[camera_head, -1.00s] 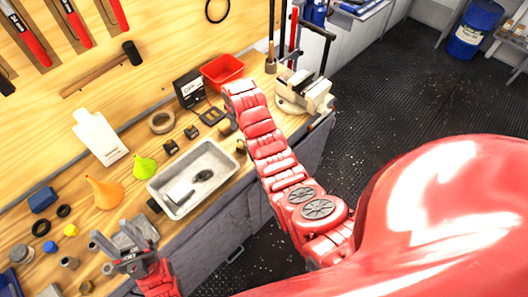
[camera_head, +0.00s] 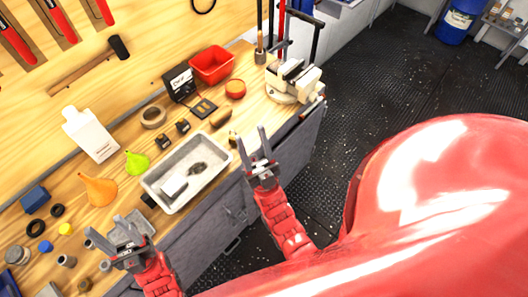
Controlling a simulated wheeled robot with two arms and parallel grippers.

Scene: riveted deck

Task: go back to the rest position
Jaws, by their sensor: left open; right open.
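My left gripper (camera_head: 117,240) is at the lower left, over the front edge of the workbench. Its fingers are spread and nothing shows between them. My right gripper (camera_head: 254,148) is near the middle, by the bench's front edge, just right of the grey tray. Its two fingers point up and apart, with nothing between them. Its red arm comes up from below.
The wooden workbench (camera_head: 110,205) holds a grey tray (camera_head: 150,192) with small items inside, an orange funnel (camera_head: 98,190), a green funnel (camera_head: 137,163), a white bottle (camera_head: 91,135), a red bin (camera_head: 212,66) and a vise (camera_head: 293,80). Open dark floor (camera_head: 385,85) lies right.

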